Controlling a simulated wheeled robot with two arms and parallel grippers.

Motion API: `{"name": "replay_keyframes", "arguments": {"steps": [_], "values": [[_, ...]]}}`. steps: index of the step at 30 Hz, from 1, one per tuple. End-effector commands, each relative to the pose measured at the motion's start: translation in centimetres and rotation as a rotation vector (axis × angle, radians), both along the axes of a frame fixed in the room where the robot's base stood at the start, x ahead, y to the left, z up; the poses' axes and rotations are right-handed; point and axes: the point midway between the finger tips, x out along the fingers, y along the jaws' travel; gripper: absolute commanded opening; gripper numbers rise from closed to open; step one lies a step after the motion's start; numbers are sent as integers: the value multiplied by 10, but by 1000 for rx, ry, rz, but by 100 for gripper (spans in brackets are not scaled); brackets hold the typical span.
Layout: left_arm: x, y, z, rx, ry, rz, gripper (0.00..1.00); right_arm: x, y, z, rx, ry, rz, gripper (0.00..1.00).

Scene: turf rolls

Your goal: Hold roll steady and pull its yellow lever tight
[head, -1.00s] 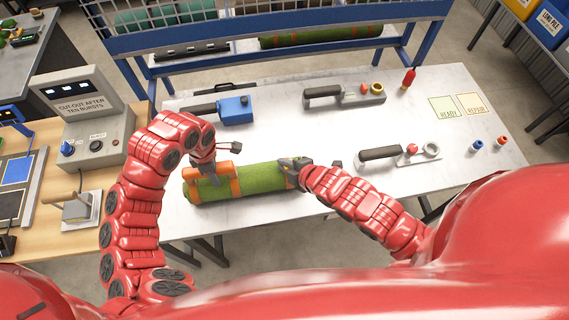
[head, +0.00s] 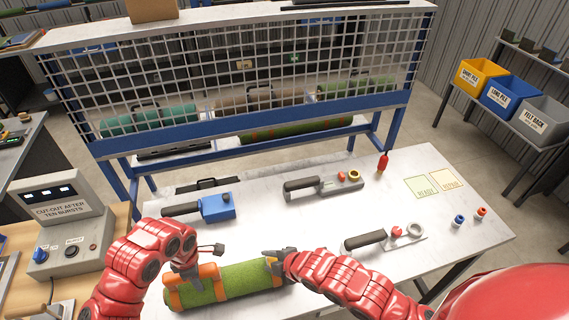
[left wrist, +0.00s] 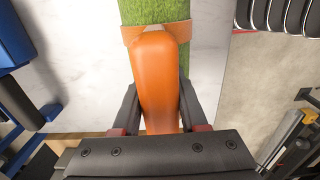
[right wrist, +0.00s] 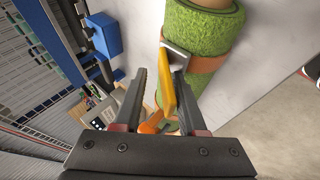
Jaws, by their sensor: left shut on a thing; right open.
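The green turf roll (head: 233,279) lies on the white table with an orange strap near each end. My left gripper (head: 187,272) is shut on the orange handle (left wrist: 157,75) at the roll's left end; the left wrist view shows the handle between the fingers. The yellow lever (right wrist: 168,85) sticks out from a metal buckle (right wrist: 176,54) on the right-hand strap (right wrist: 208,64). My right gripper (right wrist: 155,95) is open, with the lever between its fingers. In the head view my right gripper (head: 277,257) hides most of the buckle.
Behind the roll on the table (head: 300,222) lie a blue tool (head: 216,207) and a grey-handled tool (head: 325,186). Another dark-handled tool (head: 385,238) lies to the right. A red bottle (head: 383,162) stands at the back. A control box (head: 68,225) stands at left.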

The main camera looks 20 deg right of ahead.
Motion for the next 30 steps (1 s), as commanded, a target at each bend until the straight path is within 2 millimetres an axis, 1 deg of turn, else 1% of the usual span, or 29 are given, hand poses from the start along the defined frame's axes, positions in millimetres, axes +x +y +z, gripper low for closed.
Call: {"name": "replay_keyframes", "arguments": {"steps": [1,15,18,27,30], "values": [[-4,2,-5,4,14,2,0,4,1,3,3,26,1,40],[-4,2,-5,3,13,2,0,15,2,7,1,450,7,40],[-4,2,-5,3,13,2,0,18,1,8,2,519,4,40],[-4,1,-5,3,12,2,0,22,3,9,5,665,6,40],[-4,1,-5,3,12,2,0,23,-5,24,8,663,6,40]]}}
